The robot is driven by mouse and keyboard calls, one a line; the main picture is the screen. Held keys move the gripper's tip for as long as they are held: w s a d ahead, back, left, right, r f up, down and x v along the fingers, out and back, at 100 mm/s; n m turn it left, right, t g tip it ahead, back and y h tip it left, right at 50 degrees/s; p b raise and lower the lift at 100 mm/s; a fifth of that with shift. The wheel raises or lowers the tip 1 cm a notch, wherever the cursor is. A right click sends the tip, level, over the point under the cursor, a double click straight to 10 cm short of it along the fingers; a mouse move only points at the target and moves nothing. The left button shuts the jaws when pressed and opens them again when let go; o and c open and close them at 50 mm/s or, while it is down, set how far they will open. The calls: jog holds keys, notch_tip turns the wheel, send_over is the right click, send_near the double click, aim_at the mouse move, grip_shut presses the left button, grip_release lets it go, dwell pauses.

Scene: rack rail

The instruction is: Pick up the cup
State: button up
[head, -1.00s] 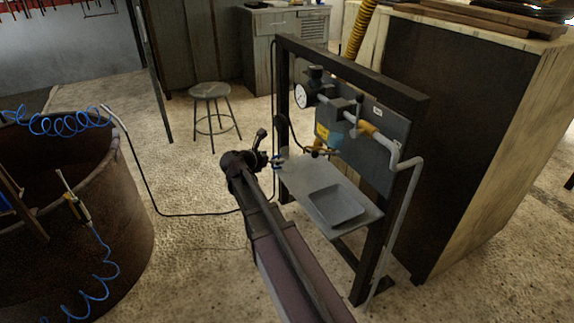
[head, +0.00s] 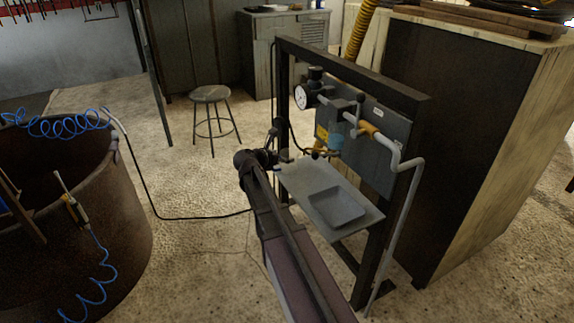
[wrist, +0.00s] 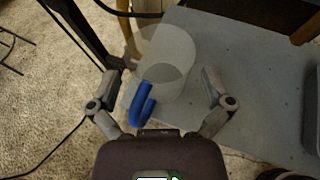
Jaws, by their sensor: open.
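The cup (wrist: 172,55) is a clear, see-through cup with a blue handle (wrist: 142,103). In the wrist view it is at the top middle, on or over the left end of the grey shelf (wrist: 245,75). The handle points toward my gripper (wrist: 160,82). My gripper is open, with one finger on each side of the handle, and the cup's body lies mostly beyond the fingertips. I cannot tell whether a finger touches it. In the head view my gripper (head: 271,157) is at the shelf's left end, and the cup is mostly hidden or too small to make out.
The shelf also carries a shallow grey tray (head: 337,207). A dark frame (head: 282,95) with a gauge (head: 301,97) and pipes (head: 410,167) rises behind and around it. A stool (head: 211,95) stands farther back. A rusty drum (head: 125,200) is at left.

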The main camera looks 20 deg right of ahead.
jog(key=shift+b+x, duration=0.35)
jog(key=shift+x, duration=0.8)
jog(key=c, duration=0.8)
jog(key=shift+r, duration=0.1)
jog(key=shift+c, duration=0.2)
notch_tip(320, 180, up, 3)
jog(key=p, duration=0.3)
jog(key=shift+r, duration=0.1)
jog(key=s+a+r+p, duration=0.1)
jog(key=s+a+p, duration=0.1)
jog(key=s+a, duration=0.8)
jog(key=shift+v, duration=1.1)
jog(key=shift+w, duration=0.1)
